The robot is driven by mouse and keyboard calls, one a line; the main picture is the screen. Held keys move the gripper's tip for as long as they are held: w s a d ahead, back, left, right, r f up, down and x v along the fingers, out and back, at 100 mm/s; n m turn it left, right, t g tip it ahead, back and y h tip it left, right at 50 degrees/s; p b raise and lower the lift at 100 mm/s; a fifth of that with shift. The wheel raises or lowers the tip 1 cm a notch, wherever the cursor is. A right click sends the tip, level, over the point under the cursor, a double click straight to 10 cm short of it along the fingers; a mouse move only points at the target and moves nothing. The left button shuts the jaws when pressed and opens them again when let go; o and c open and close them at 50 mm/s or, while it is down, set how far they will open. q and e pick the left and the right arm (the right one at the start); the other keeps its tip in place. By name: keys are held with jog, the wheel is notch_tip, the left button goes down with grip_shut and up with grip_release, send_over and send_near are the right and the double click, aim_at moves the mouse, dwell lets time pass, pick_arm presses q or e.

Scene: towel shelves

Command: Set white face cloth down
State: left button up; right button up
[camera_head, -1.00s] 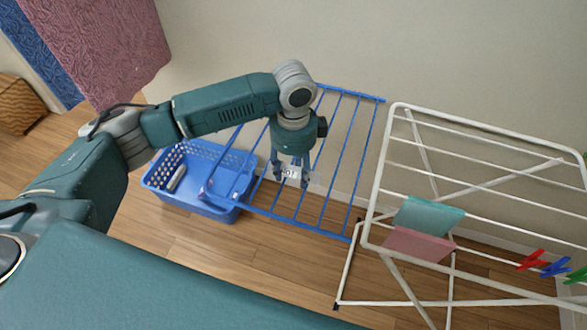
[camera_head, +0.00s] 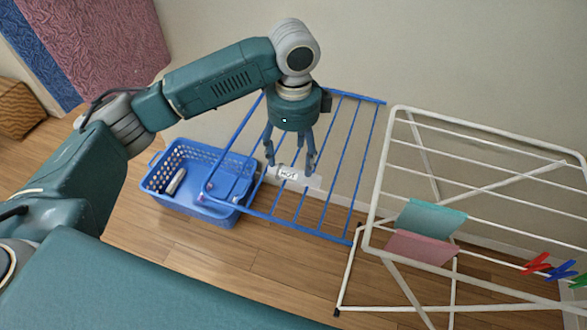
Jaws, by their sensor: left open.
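My left gripper (camera_head: 290,165) is open above the blue slatted rack (camera_head: 343,160), with its fingers pointing down and spread apart. Nothing shows held between the fingers. My right gripper is not in view.
A blue perforated basket (camera_head: 160,197) with a grey roll (camera_head: 176,181) stands on the floor at left. A white drying rack (camera_head: 480,125) at right bears a teal cloth (camera_head: 431,217), a pink cloth (camera_head: 422,249) and coloured pegs (camera_head: 562,268). Towels (camera_head: 115,45) hang upper left.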

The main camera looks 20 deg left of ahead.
pick_arm(q)
notch_tip(320, 180, up, 5)
jog(key=shift+f, duration=0.15)
dwell(0.5)
